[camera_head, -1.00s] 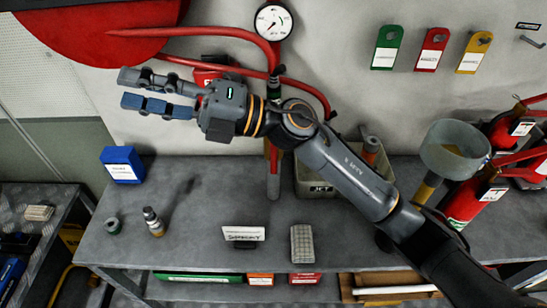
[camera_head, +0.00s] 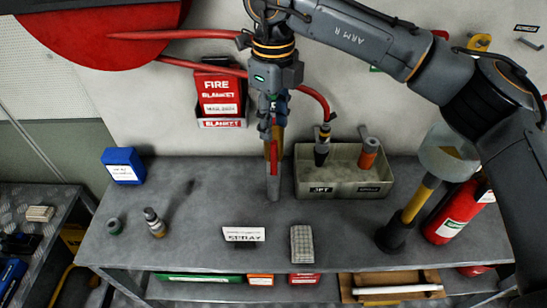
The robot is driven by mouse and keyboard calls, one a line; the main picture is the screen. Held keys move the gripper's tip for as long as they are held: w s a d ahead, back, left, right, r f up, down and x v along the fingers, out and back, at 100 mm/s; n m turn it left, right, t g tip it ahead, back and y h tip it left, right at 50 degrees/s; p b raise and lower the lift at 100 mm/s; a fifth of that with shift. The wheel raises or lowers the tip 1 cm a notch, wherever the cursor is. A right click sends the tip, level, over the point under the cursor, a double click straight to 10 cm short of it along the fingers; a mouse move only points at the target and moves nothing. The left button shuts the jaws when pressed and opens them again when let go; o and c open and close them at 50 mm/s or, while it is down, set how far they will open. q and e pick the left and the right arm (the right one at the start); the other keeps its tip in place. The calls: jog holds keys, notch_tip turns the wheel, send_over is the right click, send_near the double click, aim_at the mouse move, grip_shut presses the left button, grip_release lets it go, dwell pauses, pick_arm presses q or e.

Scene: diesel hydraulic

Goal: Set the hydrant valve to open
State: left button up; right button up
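My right gripper (camera_head: 271,130) points down in front of the wall pipework, seen nearly edge-on. It overlaps the place where the hydrant valve fittings sit, so the valve is mostly hidden. I cannot tell whether the fingers touch it or how far apart they are. Below the fingertips hangs a red and grey nozzle-like part (camera_head: 273,176), its lower end near the bench top. A red hose (camera_head: 312,93) curves out to the right behind the gripper. My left gripper is not in view.
A red fire blanket box (camera_head: 219,92) is on the wall to the left, and a large red disc (camera_head: 90,30) is above left.

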jog(key=p, duration=0.3)
send_over(274, 174)
jog(key=f, duration=0.9)
jog(key=shift+w+f, duration=0.4)
jog(key=shift+f, duration=0.8)
grip_shut()
